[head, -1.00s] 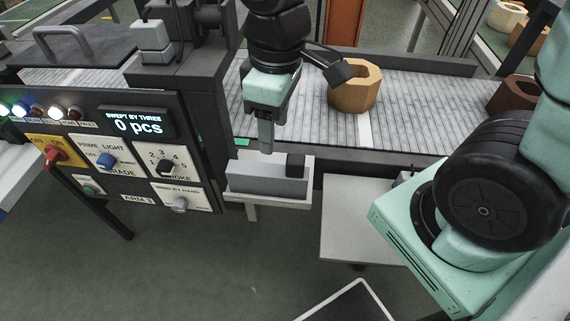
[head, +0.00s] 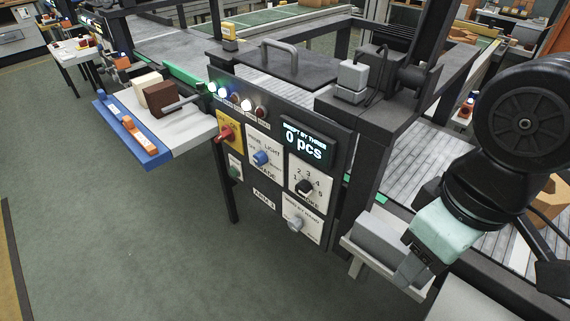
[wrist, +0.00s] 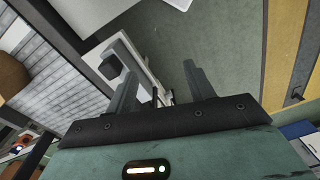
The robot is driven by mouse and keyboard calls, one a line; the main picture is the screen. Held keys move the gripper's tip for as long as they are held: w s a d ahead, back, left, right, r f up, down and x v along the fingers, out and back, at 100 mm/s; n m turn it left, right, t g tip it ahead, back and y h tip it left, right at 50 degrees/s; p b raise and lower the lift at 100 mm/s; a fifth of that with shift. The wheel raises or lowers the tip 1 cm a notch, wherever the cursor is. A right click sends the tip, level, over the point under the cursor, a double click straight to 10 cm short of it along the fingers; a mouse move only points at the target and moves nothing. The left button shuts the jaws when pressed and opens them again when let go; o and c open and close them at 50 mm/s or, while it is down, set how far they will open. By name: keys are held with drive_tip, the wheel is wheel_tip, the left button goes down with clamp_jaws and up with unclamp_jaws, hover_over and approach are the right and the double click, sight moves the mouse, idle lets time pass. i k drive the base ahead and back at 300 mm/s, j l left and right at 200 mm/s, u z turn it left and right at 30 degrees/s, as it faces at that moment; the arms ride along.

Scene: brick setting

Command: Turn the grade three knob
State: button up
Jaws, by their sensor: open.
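The control panel (head: 275,120) stands left of my gripper in the head view, with a display reading "0 pcs". Its blue knob (head: 261,158) sits on a white plate marked PRIME, LIGHT and GRADE. A black knob (head: 305,187) on the plate to the right has numbers around it, 3 among them, and a partly legible label, seemingly STROKE. A grey knob (head: 296,224) is below. My gripper (head: 405,277) is open and apart from the knobs, beside a small shelf. Its two spread fingers show empty in the wrist view (wrist: 160,88).
A grey block (head: 380,238) lies on the small shelf (head: 360,262) right of the panel. A side table with a blue rail (head: 130,140) is at left. The floor before the panel is clear.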

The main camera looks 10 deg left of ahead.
sight(260, 158)
drive_tip(key=j+u, duration=0.45)
drive_tip(key=u, duration=0.3)
drive_tip(key=i+j+u, duration=0.1)
drive_tip(key=u, duration=0.25)
drive_tip(key=j, duration=0.1)
